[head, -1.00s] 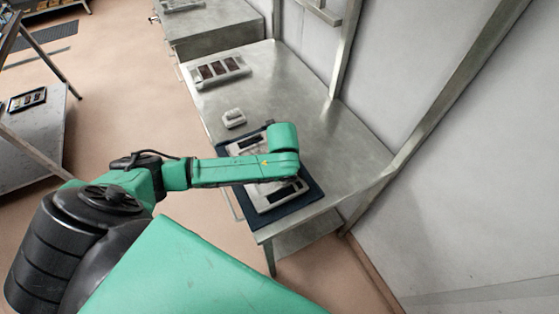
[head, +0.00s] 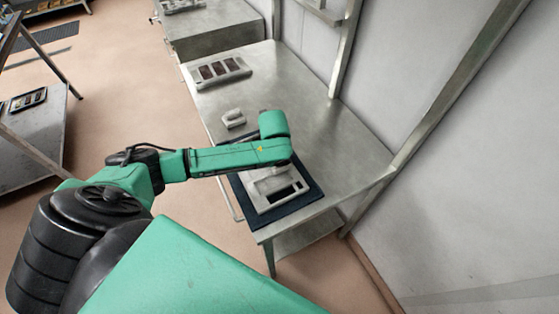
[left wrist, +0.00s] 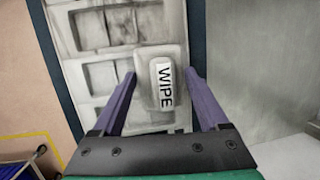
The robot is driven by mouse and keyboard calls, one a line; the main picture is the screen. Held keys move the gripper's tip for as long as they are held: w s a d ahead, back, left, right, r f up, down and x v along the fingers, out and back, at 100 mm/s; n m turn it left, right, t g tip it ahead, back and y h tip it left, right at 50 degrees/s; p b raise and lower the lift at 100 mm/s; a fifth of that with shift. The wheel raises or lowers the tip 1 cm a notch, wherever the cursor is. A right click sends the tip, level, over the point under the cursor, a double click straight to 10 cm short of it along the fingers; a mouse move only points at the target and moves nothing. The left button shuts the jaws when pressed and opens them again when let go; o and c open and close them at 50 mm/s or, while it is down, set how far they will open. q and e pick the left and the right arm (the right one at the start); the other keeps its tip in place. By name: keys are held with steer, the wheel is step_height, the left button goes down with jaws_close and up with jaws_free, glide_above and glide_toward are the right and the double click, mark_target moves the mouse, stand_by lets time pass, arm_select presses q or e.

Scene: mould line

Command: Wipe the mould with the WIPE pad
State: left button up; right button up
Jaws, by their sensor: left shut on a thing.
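The mould (head: 262,189), a pale grey block with rectangular cavities, lies on a dark mat (head: 303,202) on the steel table. My left wrist covers its far part in the head view. The left wrist view shows the mould (left wrist: 72,68) with grey smears on its face and in its cavities. My left gripper (left wrist: 160,75) is shut on the WIPE pad (left wrist: 165,98), a light grey block with a white label, over the mould. I cannot tell whether the pad touches the mould. The fingers are hidden in the head view. My right gripper is not in view.
A small grey U-shaped holder (head: 232,119) stands just beyond the mat. A tray with dark-filled cavities (head: 217,72) lies further back on the steel table (head: 290,80). The wall is on the right. The table right of the mat is clear.

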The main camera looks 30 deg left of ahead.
arm_select(q)
steer(key=shift+w+a, duration=0.65)
steer(key=shift+a, duration=0.3)
steer(key=shift+w+a, duration=0.7)
steer(key=shift+a, duration=0.25)
steer(key=shift+w+a, duration=0.65)
steer(key=shift+a, duration=0.3)
steer(key=shift+r, duration=0.1)
step_height(320, 180, up, 8)
steer(key=shift+s, duration=0.1)
